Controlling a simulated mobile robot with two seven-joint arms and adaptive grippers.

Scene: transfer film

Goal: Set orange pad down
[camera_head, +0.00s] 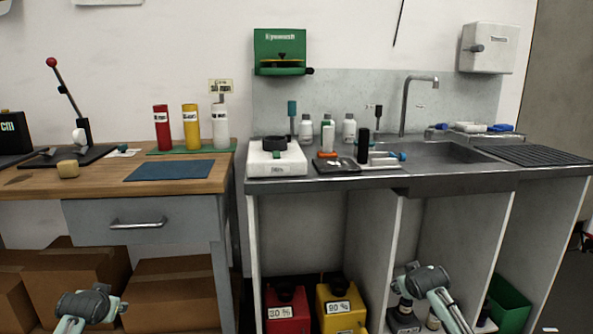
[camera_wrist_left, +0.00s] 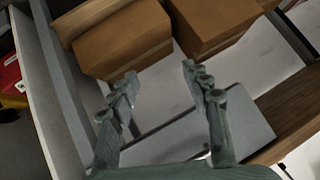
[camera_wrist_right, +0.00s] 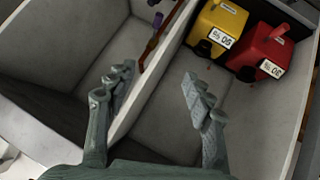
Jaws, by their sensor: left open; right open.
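My left gripper (camera_head: 92,304) is low at the left, in front of the cardboard boxes and below the wooden table. In the left wrist view its fingers (camera_wrist_left: 158,82) are spread with nothing between them. My right gripper (camera_head: 425,283) is low in front of the open cabinet under the counter. In the right wrist view its fingers (camera_wrist_right: 158,82) are spread and empty.
A blue mat (camera_head: 170,170) lies bare on the wooden table (camera_head: 60,188). A white scale-like device (camera_head: 277,170) stands left of the dark tray, with several bottles behind. The sink (camera_head: 430,152) is to the right. Red (camera_head: 288,308) and yellow (camera_head: 341,306) containers stand below.

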